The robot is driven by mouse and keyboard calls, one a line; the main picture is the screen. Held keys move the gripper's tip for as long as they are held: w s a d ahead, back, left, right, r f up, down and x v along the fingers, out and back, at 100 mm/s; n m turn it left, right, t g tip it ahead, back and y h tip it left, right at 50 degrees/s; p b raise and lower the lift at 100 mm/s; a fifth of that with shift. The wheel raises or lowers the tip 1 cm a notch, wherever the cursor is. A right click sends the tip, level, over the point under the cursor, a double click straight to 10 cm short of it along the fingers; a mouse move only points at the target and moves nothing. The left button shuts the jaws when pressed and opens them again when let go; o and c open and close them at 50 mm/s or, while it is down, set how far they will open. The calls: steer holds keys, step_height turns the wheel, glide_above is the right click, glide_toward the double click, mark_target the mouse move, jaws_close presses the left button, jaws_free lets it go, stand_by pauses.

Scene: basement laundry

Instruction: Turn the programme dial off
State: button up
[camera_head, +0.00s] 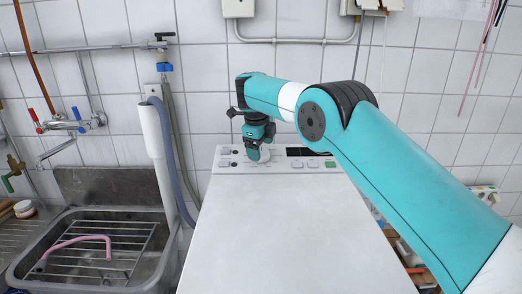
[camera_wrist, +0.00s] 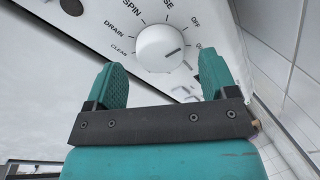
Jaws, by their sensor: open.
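The programme dial (camera_wrist: 158,47) is a round white knob on the washing machine's white panel, with printed labels around it including CLEAN, DRAIN, SPIN and OFF. Its dark pointer line aims right and slightly up, below the OFF label (camera_wrist: 196,23). My gripper (camera_wrist: 162,66) is open, its teal fingers apart to the lower left and lower right of the dial, with nothing between them. I cannot tell whether a finger touches the panel. In the head view my gripper (camera_head: 254,154) is over the panel and hides most of the dial.
The washing machine's flat white top (camera_head: 285,235) is clear. Buttons, a dark display (camera_head: 299,152) and a green button (camera_head: 330,164) lie right of my gripper. A metal sink (camera_head: 60,240) with a pink hose stands left. A tiled wall (camera_head: 300,60) is behind.

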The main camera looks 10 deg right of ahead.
steer(key=p+v, duration=0.7)
steer(key=v, duration=0.8)
steer(key=shift+r+p, duration=0.2)
steer(key=shift+p, duration=0.15)
steer(key=shift+s+a, duration=0.1)
steer(key=s+d+r+n+y, duration=0.1)
steer(key=s+d+r+n, duration=0.15)
steer(key=s+n, duration=0.55)
steer(key=s+d+r+n, duration=0.1)
steer(key=s+r+n, duration=0.2)
steer(key=s+n, duration=0.55)
steer(key=s+a+f+n+g+y, duration=0.1)
steer(key=s+f+n+y, duration=0.1)
steer(key=s+n, duration=0.6)
steer(key=s+a+f+n+g+y, duration=0.1)
steer(key=s+n, duration=0.7)
steer(key=s, duration=1)
step_height(320, 180, down, 3)
steer(key=shift+s+r+y, duration=0.2)
steer(key=shift+s+y, duration=0.2)
steer(key=shift+y, duration=0.5)
steer(key=shift+n, duration=0.25)
